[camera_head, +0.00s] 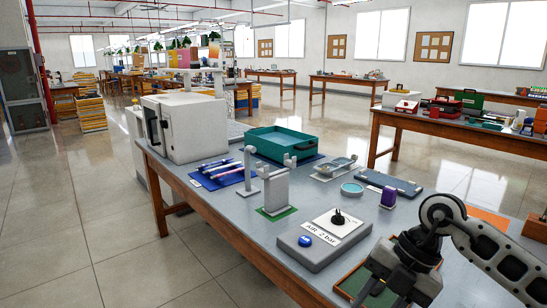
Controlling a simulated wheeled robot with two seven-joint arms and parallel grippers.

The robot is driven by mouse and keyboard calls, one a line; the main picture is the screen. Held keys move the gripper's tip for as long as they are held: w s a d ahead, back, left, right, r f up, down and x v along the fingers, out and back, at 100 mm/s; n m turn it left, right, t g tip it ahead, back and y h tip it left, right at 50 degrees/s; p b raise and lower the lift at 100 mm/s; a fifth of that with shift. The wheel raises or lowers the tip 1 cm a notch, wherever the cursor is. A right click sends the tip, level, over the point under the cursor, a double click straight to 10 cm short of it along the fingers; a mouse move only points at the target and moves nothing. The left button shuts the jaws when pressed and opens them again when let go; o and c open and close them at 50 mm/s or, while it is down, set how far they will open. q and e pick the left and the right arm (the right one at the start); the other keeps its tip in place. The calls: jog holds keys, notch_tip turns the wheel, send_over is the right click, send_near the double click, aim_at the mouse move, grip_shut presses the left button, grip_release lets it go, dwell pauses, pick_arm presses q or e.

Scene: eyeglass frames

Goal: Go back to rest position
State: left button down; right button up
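My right arm comes in from the right edge, and its dark wrist and gripper (385,280) hang over the front right of the grey workbench (240,222). They are above a green tray with a brown rim (347,285), which they partly hide. The fingers are dark and cut near the lower frame edge, so I cannot tell whether they are open or hold anything. My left gripper and arm are not in this view. No eyeglass frame can be made out clearly.
A grey control box (322,243) with a black knob and blue button stands left of my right gripper. Behind are a white stand (276,190), purple item (388,197), round teal dish (352,189), dark flat case (389,182), teal bin (262,145) and white machine (195,128).

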jog(key=s+a+r+m+t+y+p, duration=0.1)
jog(key=s+a+r+t+y, duration=0.15)
jog(key=a+y, duration=0.55)
jog(key=s+a+r+m+t+y, duration=0.15)
jog(key=s+a+r+y, duration=0.25)
jog(key=a+y, duration=0.4)
jog(key=w+d+f+m+t+h, duration=0.2)
jog(key=d+f+m+t+h, duration=0.15)
jog(key=m+t+h, duration=0.45)
jog(key=w+d+f+m+t+h, duration=0.1)
jog(key=d+f+m+t+h, duration=0.4)
jog(key=m, duration=0.6)
jog(key=s+d+f+m+g+h, duration=0.2)
jog(key=s+f+m, duration=0.1)
jog(key=s+f, duration=0.2)
jog(key=s+d+f+m+g+h+p, duration=0.1)
jog(key=s+d+f+m+g+h, duration=0.1)
jog(key=s+f, duration=0.4)
notch_tip(320, 180, down, 2)
jog(key=shift+f+m+g+h, duration=0.15)
jog(key=shift+m+g+h, duration=0.3)
jog(key=shift+g, duration=0.25)
jog(key=shift+a, duration=0.1)
